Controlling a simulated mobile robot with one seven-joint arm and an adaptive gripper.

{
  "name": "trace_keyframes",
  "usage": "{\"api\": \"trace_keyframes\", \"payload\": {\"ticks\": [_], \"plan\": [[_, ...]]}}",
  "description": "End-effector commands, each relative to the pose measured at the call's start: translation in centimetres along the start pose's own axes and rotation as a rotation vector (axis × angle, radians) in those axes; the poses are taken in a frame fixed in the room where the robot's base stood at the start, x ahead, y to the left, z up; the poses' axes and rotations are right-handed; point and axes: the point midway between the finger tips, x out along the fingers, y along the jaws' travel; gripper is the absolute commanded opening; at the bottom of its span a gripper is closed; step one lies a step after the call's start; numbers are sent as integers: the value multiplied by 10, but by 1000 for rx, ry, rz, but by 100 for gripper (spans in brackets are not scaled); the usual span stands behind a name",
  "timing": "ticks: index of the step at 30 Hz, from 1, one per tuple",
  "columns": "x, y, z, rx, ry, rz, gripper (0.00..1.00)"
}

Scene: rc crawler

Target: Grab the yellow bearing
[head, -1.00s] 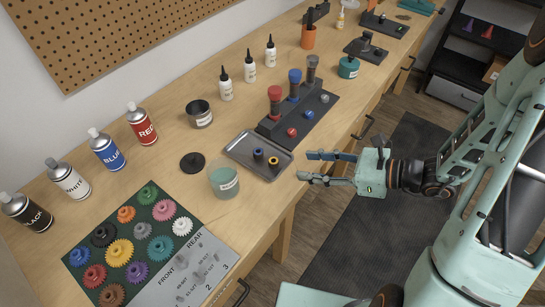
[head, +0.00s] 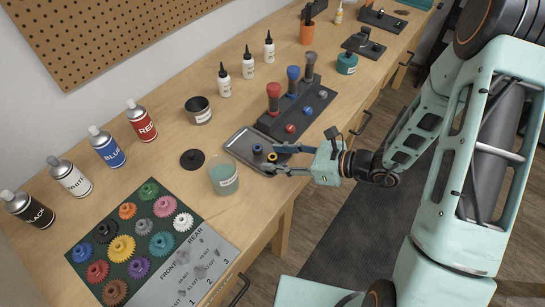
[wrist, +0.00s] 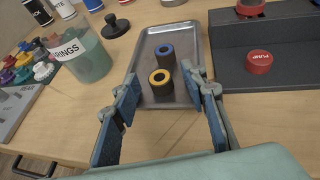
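The yellow bearing (wrist: 160,78) is a dark ring with a yellow top, standing upright in the near part of a grey metal tray (wrist: 186,29). In the head view the yellow bearing (head: 271,157) shows between my fingers. A blue-topped bearing (wrist: 165,51) stands just behind it. My gripper (wrist: 156,82) is open, its blue-padded fingers on either side of the tray's near end. In the head view my gripper (head: 275,158) reaches over the tray from the right. The fingers look apart from the yellow bearing, with nothing between the pads touching it.
A labelled jar (head: 223,178) stands left of the tray. A dark stand (head: 302,114) with red, blue and grey handled tools is behind and right. A black lid (head: 192,160) lies left. Gears (head: 122,248) fill a board at the front left.

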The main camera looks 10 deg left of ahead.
Motion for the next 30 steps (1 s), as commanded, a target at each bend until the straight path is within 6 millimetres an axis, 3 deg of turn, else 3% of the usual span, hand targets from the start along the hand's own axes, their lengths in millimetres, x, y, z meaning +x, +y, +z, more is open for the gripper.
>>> {"api": "trace_keyframes", "payload": {"ticks": [1,12,23,30], "plan": [[0,0,0,0,0,0,38],[0,0,0,0,0,0,0],[-2,0,4,0,-1,1,0],[-13,-4,22,-2,-1,2,0]]}}
